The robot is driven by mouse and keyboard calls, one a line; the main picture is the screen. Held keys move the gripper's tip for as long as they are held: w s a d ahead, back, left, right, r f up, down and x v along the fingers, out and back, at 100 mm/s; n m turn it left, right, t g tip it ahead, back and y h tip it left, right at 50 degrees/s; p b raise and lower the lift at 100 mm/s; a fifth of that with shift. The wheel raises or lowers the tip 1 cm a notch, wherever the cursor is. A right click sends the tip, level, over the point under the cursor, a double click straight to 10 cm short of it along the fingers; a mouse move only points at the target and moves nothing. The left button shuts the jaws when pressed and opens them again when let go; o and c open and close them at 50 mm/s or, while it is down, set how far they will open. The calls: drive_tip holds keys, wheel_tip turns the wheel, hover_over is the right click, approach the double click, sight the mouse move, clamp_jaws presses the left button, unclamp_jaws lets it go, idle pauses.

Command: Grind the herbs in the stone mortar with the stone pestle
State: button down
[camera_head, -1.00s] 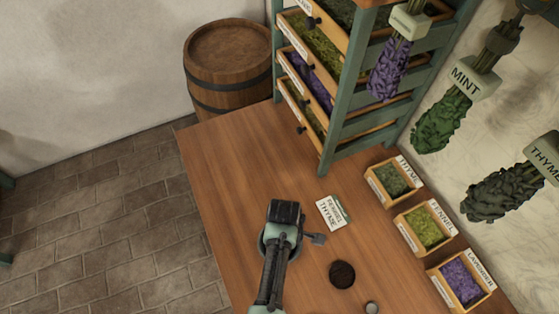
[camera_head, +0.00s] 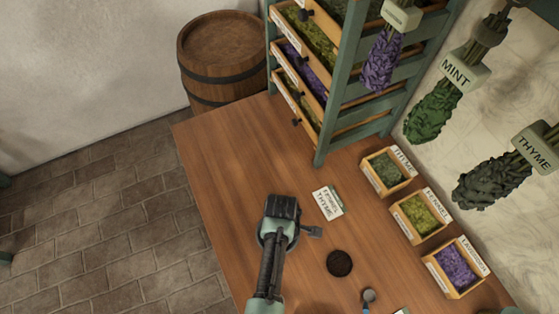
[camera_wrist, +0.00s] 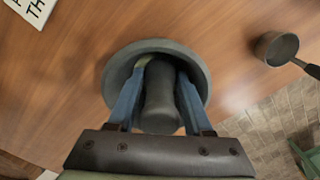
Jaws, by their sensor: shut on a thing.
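In the wrist view my gripper (camera_wrist: 160,75) has its blue fingers shut on the grey stone pestle (camera_wrist: 160,100). The pestle reaches down into the round grey stone mortar (camera_wrist: 114,75), whose rim shows around the fingers. The inside of the mortar is mostly hidden, so I cannot see any herbs in it. In the head view my gripper (camera_head: 280,212) is over the table, and it hides the pestle and most of the mortar. A card reading fennel and thyme (camera_head: 327,203) lies to the right of it.
Boxes of thyme (camera_head: 388,172), fennel (camera_head: 420,217) and lavender (camera_head: 456,267) line the table's right side. A dark round piece (camera_head: 339,263) and a small scoop (camera_head: 369,296) lie nearer. A drawer rack (camera_head: 323,140) stands behind. The left of the table (camera_head: 225,165) is clear.

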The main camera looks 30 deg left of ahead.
drive_tip(key=shift+r+p, duration=4.2)
drive_tip(key=shift+r, duration=0.15)
drive_tip(key=shift+f, duration=0.1)
